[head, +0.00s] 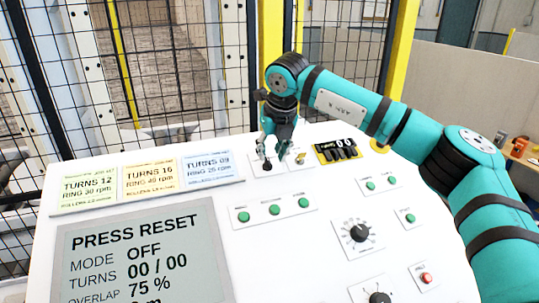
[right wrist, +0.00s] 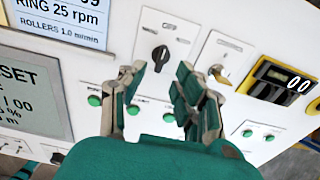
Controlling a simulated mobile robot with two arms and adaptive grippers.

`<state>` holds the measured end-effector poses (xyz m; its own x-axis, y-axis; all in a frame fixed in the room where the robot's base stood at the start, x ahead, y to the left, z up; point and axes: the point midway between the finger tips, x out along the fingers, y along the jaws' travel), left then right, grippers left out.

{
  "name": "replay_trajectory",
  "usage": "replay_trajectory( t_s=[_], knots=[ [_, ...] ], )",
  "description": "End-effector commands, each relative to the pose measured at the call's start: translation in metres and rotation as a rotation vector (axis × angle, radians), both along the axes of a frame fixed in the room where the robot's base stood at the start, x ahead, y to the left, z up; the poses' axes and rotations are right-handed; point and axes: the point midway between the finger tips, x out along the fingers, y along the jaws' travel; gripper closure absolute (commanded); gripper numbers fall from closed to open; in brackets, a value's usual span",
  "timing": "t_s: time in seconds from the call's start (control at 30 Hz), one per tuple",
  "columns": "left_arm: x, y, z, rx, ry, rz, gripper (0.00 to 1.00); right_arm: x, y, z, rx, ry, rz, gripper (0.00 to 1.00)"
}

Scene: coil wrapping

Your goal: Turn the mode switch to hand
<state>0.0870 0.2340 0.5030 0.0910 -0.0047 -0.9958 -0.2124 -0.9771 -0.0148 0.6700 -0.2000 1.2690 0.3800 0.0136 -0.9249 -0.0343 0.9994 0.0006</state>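The mode switch, seemingly the black rotary knob (right wrist: 160,55) on a white plate, sits on the upper part of the sloped white panel. In the head view this knob (head: 267,166) shows just below my right gripper (head: 272,148). In the right wrist view my right gripper (right wrist: 158,82) is open, with its two fingers apart and the knob showing between and beyond their tips. I see no contact with the knob. The screen (head: 140,255) reads "PRESS RESET", "MODE OFF" and "TURNS 00 / 00". My left gripper is not in view.
A brass key-like switch (right wrist: 218,74) is close to the right finger. Beyond it is a black-and-yellow counter (head: 337,150). Green buttons (head: 274,209), a dial (head: 358,232) and a red button (head: 426,278) lie lower. Three recipe cards (head: 149,183) are left. Mesh fencing (head: 180,70) stands behind.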

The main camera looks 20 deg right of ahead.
Motion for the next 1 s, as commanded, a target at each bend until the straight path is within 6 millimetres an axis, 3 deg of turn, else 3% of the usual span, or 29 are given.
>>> replay_trajectory(
  t_s=[0.3, 0.63, 0.9, 1.0],
  knots=[
    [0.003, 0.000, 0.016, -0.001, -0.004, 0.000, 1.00, 0.015, 0.000, -0.036, -0.001, 0.001, 0.000, 0.68],
    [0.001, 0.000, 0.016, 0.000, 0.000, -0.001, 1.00, 0.017, 0.000, -0.040, -0.001, -0.001, 0.000, 0.68],
    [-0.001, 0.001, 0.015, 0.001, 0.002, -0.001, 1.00, 0.017, 0.000, -0.040, 0.000, -0.001, 0.000, 1.00],
    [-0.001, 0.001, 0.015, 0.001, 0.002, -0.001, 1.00, 0.017, 0.000, -0.040, 0.000, -0.001, 0.000, 1.00]
  ],
)
